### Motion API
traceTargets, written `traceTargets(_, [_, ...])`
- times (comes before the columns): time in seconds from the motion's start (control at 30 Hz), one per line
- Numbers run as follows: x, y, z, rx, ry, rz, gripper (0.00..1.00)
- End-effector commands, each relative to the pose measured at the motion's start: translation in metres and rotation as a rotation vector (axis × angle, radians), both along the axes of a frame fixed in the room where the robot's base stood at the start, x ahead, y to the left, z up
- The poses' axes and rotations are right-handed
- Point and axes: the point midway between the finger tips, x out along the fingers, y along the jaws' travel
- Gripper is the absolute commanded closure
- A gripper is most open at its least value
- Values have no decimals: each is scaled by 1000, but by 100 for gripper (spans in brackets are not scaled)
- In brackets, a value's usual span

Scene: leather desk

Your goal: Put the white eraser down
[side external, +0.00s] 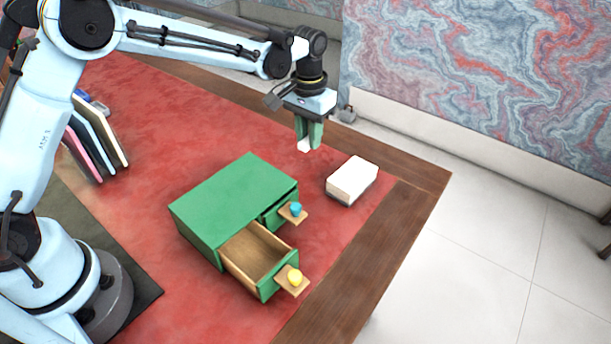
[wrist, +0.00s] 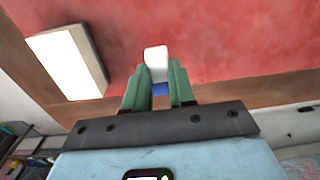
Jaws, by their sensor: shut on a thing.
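The white eraser (wrist: 157,62) is between the green fingers of my gripper (wrist: 157,85) in the wrist view. A blue part shows at its base, between the fingers. In the side external view the eraser (side external: 304,145) shows as a small white tip below my gripper (side external: 309,135). My gripper is shut on it and holds it above the red desk top, near the far edge. The eraser appears apart from the desk surface.
Books (side external: 97,135) stand at the left. Red desk top (side external: 190,125) behind the cabinet is clear.

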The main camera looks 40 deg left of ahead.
Motion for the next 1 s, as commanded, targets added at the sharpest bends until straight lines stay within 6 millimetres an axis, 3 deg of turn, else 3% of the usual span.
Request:
traceTargets(0.33, [1, 1, -38, 0, 0, 0, 100])
traceTargets(0.77, [1, 1, -44, 0, 0, 0, 100])
traceTargets(0.8, [1, 1, -44, 0, 0, 0, 72])
traceTargets(0.93, [1, 1, -44, 0, 0, 0, 53])
traceTargets(1.0, [1, 1, -44, 0, 0, 1, 50])
